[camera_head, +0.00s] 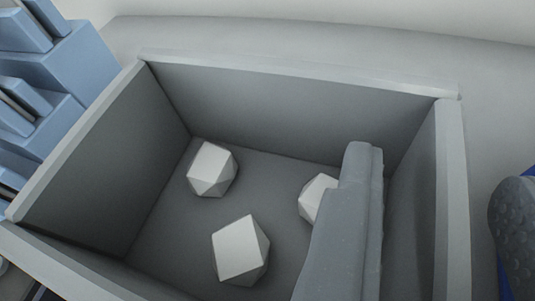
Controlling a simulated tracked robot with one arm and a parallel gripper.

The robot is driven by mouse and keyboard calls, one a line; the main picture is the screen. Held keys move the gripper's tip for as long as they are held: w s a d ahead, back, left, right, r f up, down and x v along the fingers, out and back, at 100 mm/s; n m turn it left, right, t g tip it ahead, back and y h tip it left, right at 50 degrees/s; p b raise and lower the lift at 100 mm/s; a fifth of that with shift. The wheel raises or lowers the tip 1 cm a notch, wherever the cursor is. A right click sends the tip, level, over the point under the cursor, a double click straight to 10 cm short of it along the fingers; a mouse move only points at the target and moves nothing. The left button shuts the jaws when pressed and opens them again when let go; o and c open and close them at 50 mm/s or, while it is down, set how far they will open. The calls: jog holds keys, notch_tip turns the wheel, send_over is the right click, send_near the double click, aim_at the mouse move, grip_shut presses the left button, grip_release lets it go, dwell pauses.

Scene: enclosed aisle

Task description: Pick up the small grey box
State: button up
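The small grey box (452,200) is an open-topped grey box that fills most of the view. Three white faceted pieces lie on its floor: one at the left (211,169), one nearer (240,250) and one at the right (316,197), partly hidden by a finger. My gripper (438,168) is open and straddles the box's right wall. One grey finger is inside the box, left of that wall. The other, a dotted grey pad with blue behind it, is outside at the right edge. Gaps show on both sides of the wall. The box's near right corner is out of view.
Light blue stepped blocks or bins (75,60) stand close to the box's left side at the upper left. A pale grey surface (300,33) lies behind the box and to its right, and looks clear.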

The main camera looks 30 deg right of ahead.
jog(key=shift+w+d+f, duration=0.25)
jog(key=shift+d+f, duration=0.1)
jog(key=shift+d, duration=0.15)
grip_shut()
jog(key=shift+r, duration=0.1)
